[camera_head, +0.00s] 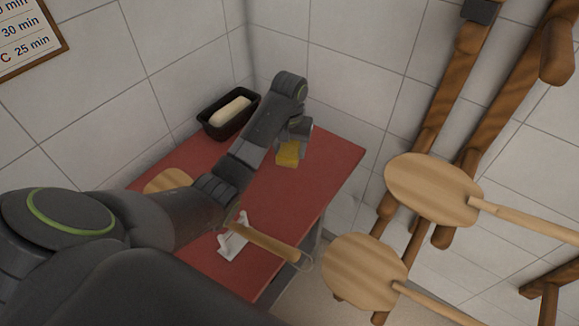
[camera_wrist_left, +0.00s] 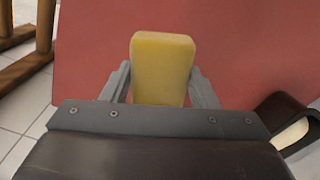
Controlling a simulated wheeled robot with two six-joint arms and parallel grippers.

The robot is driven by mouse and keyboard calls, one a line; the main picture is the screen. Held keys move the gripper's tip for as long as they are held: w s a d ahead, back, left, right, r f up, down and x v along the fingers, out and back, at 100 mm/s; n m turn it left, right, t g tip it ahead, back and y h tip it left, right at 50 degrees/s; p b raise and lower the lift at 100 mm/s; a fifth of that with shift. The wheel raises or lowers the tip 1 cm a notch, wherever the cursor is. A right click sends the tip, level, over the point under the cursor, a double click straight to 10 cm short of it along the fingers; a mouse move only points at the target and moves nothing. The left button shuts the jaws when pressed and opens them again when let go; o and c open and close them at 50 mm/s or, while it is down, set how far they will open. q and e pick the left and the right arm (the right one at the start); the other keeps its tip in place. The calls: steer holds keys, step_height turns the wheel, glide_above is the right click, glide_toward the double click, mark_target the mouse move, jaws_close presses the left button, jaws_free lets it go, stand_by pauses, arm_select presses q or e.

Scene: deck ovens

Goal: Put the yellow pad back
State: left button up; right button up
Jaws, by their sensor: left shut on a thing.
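The yellow pad (camera_head: 289,153) is in my left gripper (camera_head: 296,141), at the far right part of the red table top (camera_head: 318,172). In the left wrist view the pad (camera_wrist_left: 162,66) stands between the two fingers of the left gripper (camera_wrist_left: 161,88), which is shut on it. The red surface (camera_wrist_left: 240,50) lies behind the pad; I cannot tell whether the pad touches it. My right gripper is in neither view.
A black loaf tin (camera_head: 213,131) with pale dough stands at the table's back edge by the tiled wall. A white stand (camera_head: 231,245) with a wooden-handled tool (camera_head: 268,243) is at the front. A round wooden board (camera_head: 167,181) lies left. Wooden peels (camera_head: 430,188) hang at right.

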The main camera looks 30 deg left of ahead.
mark_target(290, 148)
arm_select(q)
step_height(290, 148, down, 6)
steer(key=shift+r, duration=0.15)
steer(key=o, duration=0.9)
step_height(290, 148, up, 7)
steer(key=shift+r, duration=0.15)
step_height(290, 148, up, 3)
steer(key=shift+f+p, duration=0.2)
steer(key=shift+p, duration=0.95)
steer(key=shift+r+p, duration=1.1)
